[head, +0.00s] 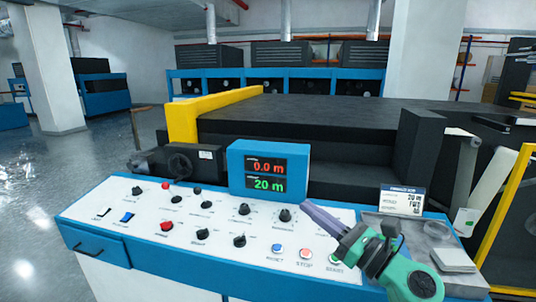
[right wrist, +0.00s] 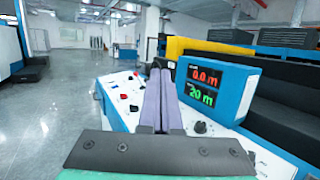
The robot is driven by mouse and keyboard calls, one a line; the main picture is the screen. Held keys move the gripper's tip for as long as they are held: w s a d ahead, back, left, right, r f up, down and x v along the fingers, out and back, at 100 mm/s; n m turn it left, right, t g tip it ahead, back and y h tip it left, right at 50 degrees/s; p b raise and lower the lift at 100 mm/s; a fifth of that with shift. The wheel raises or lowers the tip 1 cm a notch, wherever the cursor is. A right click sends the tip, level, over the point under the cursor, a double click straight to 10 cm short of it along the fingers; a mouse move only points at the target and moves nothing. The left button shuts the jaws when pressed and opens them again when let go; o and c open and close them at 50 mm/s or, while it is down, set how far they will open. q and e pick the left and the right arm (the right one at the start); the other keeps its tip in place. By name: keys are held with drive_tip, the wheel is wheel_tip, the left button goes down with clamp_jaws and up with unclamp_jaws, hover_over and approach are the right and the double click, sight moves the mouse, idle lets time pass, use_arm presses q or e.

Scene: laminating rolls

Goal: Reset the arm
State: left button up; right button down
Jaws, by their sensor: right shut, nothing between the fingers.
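My right gripper (head: 306,206) reaches in from the lower right over the control panel (head: 120,207). Its grey-purple fingers are shut together with nothing between them, also seen in the right wrist view (right wrist: 161,76). The fingertips are near the black knob (head: 285,215) and below the display box (head: 234,166), which reads 0.0 m in red and 20 m in green. Whether the fingers touch the panel I cannot tell. The blue RESET button (head: 278,248) and red STOP button (head: 306,254) are at the panel's front; START (head: 335,260) is beside my arm. My left gripper is out of view.
A large dark machine (head: 300,112) with a yellow side bar (head: 205,108) stands behind the panel. A grey tray (head: 380,228) with a labelled card (head: 402,201) is at the right. A yellow frame (head: 500,215) stands far right. Open floor (head: 40,170) lies left.

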drive_tip(key=d+f+m+t+h, duration=0.25)
drive_tip(key=d+m+h, duration=0.5)
drive_tip(key=m, duration=0.65)
drive_tip(key=d+f+m+t+h, duration=0.2)
drive_tip(key=d+f+m+h, duration=0.2)
drive_tip(key=d+m+h, duration=0.65)
drive_tip(key=s+f+m+g, duration=0.4)
drive_tip(key=f+m+g, duration=0.2)
drive_tip(key=f+m, duration=0.55)
drive_tip(key=s+a+f+m+g+y, duration=0.2)
drive_tip(key=s+f+m+g, duration=0.25)
drive_tip(key=s+f, duration=0.4)
drive_tip(key=s+a+f+m+g+y, duration=0.25)
drive_tip(key=s+f+g, duration=0.25)
drive_tip(key=s+f, duration=0.4)
wheel_tip(320, 180, down, 21)
drive_tip(key=s+g, duration=0.2)
drive_tip(key=s, duration=0.1)
drive_tip(key=s+d+f, duration=0.2)
drive_tip(key=s+f, duration=1.3)
drive_tip(key=s, duration=0.1)
drive_tip(key=shift+s+d+n+g+h, duration=0.2)
drive_tip(key=shift+d+n+g+h, duration=0.1)
drive_tip(key=shift+d+g+h, duration=0.15)
